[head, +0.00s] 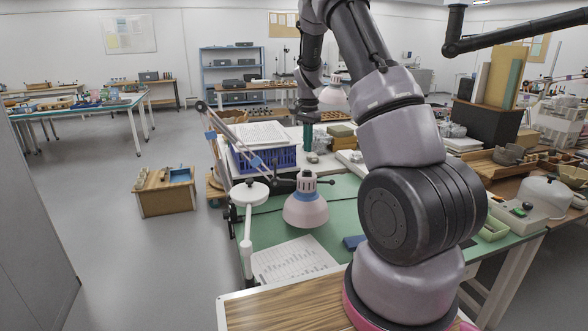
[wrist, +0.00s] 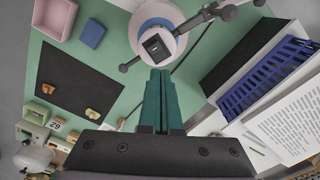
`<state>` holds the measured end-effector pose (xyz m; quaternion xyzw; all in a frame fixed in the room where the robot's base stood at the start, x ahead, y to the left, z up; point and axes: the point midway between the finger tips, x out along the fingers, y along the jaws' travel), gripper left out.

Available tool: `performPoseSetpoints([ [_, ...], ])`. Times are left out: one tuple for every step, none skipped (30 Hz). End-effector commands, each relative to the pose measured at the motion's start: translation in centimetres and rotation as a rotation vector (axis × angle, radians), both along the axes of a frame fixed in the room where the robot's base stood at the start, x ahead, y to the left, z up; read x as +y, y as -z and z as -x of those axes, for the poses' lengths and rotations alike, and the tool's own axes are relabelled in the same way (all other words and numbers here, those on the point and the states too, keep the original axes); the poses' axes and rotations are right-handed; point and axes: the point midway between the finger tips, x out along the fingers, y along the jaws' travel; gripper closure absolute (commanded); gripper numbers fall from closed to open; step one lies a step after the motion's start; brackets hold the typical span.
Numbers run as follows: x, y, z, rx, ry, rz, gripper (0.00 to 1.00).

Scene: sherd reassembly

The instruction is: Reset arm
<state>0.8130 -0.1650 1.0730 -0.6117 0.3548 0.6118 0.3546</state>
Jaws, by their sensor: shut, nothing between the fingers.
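My gripper (head: 308,148) is raised over the far part of the green-topped table, fingers pointing down, with my arm arching across the right of the head view. In the wrist view its two dark green fingers (wrist: 158,75) lie together with nothing between them. Below, a black mat (wrist: 75,85) on the table bears small tan sherds, one (wrist: 48,88) near its left edge and another (wrist: 93,112) near its lower right. My arm hides much of the table in the head view.
A desk lamp (head: 306,205) stands close to the gripper. A blue crate (head: 262,158) with papers sits at the table's left. A pink tray (wrist: 54,18) and a blue block (wrist: 92,33) lie beyond the mat. The floor at left is open around a small wooden box (head: 165,200).

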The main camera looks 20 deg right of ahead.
Motion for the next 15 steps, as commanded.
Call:
performPoseSetpoints([
  [0.0, 0.0, 0.0, 0.000, 0.000, 0.000, 1.00],
  [0.0, 0.0, 0.0, 0.000, 0.000, 0.000, 1.00],
  [0.0, -0.1, 0.0, -0.001, -0.001, 0.000, 1.00],
  [0.1, -0.3, 0.1, -0.003, -0.002, -0.002, 1.00],
  [0.1, -0.6, 0.2, -0.008, -0.004, -0.004, 1.00],
  [0.3, -1.3, 0.3, -0.018, -0.010, -0.009, 1.00],
  [0.4, -2.0, 0.6, -0.026, -0.017, -0.014, 1.00],
  [0.6, -2.9, 0.9, -0.037, -0.025, -0.020, 1.00],
  [1.0, -4.3, 1.5, -0.056, -0.037, -0.030, 1.00],
  [1.2, -5.4, 2.0, -0.070, -0.049, -0.038, 1.00],
  [1.5, -6.7, 2.6, -0.088, -0.064, -0.046, 1.00],
  [2.0, -8.4, 3.6, -0.111, -0.085, -0.057, 1.00],
  [2.4, -9.8, 4.4, -0.131, -0.103, -0.066, 1.00],
  [2.8, -11.1, 5.3, -0.150, -0.119, -0.073, 1.00],
  [3.3, -12.6, 6.4, -0.175, -0.144, -0.082, 1.00],
])
